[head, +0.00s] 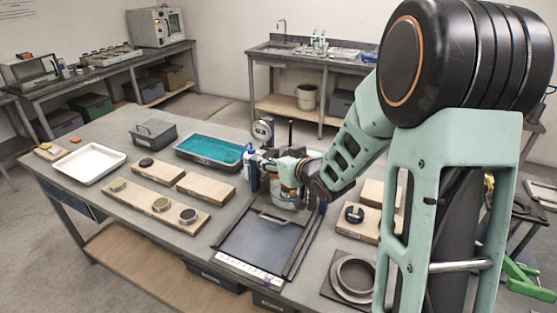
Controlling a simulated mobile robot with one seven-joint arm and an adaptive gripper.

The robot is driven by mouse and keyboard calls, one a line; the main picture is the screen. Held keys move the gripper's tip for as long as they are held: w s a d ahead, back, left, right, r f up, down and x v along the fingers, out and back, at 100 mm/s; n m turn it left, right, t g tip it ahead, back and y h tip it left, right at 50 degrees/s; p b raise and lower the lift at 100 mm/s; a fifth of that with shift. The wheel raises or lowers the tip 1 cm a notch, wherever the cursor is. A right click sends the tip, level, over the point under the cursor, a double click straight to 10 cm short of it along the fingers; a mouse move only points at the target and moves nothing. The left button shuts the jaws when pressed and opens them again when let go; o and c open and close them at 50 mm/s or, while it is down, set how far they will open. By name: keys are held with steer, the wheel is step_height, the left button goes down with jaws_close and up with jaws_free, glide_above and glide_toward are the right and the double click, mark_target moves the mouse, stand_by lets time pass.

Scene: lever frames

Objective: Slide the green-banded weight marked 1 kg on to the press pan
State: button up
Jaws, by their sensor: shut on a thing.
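My gripper (288,198) is low over the far end of a dark flat tray-like plate (258,243) with side rails and a bar handle. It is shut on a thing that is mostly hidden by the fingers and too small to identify. No 1 kg mark or green band can be read. I cannot tell which part is the press pan.
A white tray (67,168), a grey lidded box (153,145) and a teal-filled tray (180,149) stand at the back left. A dial gauge (262,131) stands behind my gripper. A round metal ring (352,278) lies at the front right. My arm covers the right side.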

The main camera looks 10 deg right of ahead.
steer(key=shift+w+r, duration=0.3)
steer(key=shift+w+d, duration=0.1)
steer(key=shift+w+d+p, duration=0.5)
steer(key=shift+w+d, duration=0.05)
steer(key=shift+w, duration=0.25)
steer(key=shift+w+d+p, duration=0.45)
steer(key=shift+w+d, duration=0.05)
steer(key=shift+w, duration=0.25)
steer(key=shift+w+d, duration=0.25)
steer(key=shift+w, duration=0.1)
steer(key=shift+w+d, duration=0.25)
steer(key=shift+w, duration=0.15)
steer(key=shift+w+d+p, duration=0.5)
steer(key=shift+w+d, duration=0.05)
steer(key=shift+w, duration=0.2)
steer(key=shift+w+d+p, duration=0.45)
steer(key=shift+w+d, duration=0.05)
steer(key=shift+w, duration=0.25)
stand_by(0.7)
steer(key=shift+f+b, duration=0.65)
steer(key=shift+f, duration=0.1)
stand_by(0.7)
